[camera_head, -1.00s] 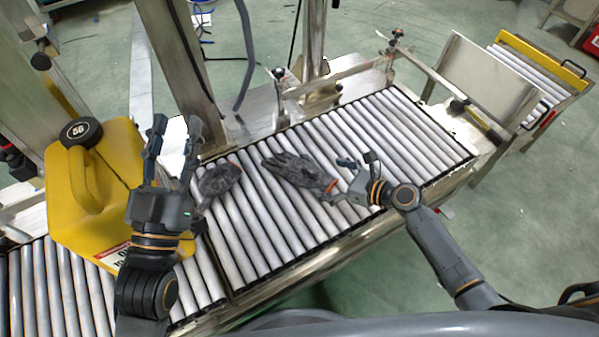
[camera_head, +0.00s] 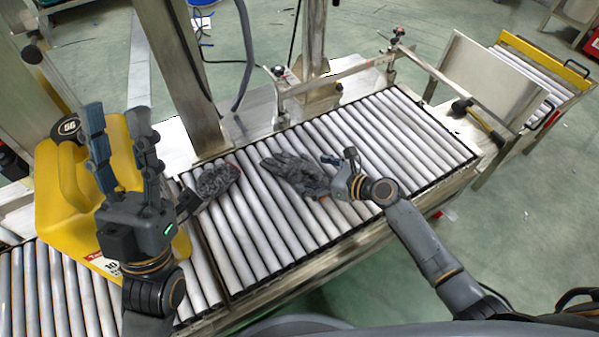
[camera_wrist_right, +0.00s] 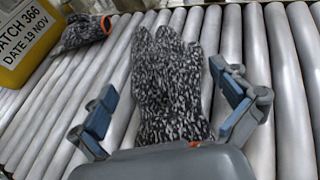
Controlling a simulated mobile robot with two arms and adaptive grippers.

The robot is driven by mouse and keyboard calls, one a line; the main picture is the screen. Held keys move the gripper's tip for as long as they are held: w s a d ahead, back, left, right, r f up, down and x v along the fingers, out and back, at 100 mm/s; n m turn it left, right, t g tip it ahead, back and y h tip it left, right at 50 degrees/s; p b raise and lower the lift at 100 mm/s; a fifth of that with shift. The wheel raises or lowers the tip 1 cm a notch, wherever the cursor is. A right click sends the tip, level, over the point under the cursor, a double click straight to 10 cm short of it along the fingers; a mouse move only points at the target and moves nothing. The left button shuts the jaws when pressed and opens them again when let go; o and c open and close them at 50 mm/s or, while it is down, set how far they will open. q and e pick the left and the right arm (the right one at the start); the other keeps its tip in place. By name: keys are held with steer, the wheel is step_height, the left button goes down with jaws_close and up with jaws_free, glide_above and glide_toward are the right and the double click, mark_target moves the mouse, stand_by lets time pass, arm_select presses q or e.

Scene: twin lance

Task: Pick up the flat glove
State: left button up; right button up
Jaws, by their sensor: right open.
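The flat glove (camera_head: 292,172), speckled dark grey, lies spread on the conveyor rollers, its fingers pointing to the upper left. In the right wrist view the glove (camera_wrist_right: 172,90) lies between the fingers of my open right gripper (camera_wrist_right: 165,100), with its cuff end hidden by the gripper body. In the head view my right gripper (camera_head: 340,168) is at the glove's cuff end. I cannot tell whether it touches the glove. My left gripper (camera_head: 116,122) is open and empty, in front of the yellow jug.
A second, bunched-up glove (camera_head: 217,180) lies on the rollers to the left; it also shows in the right wrist view (camera_wrist_right: 82,33). A yellow jug (camera_head: 70,215) stands at the conveyor's left. A hammer (camera_head: 478,117) lies at the right end. Rollers (camera_head: 385,135) right of the flat glove are clear.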

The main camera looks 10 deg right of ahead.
steer(key=c, duration=0.9)
steer(key=shift+c, duration=0.2)
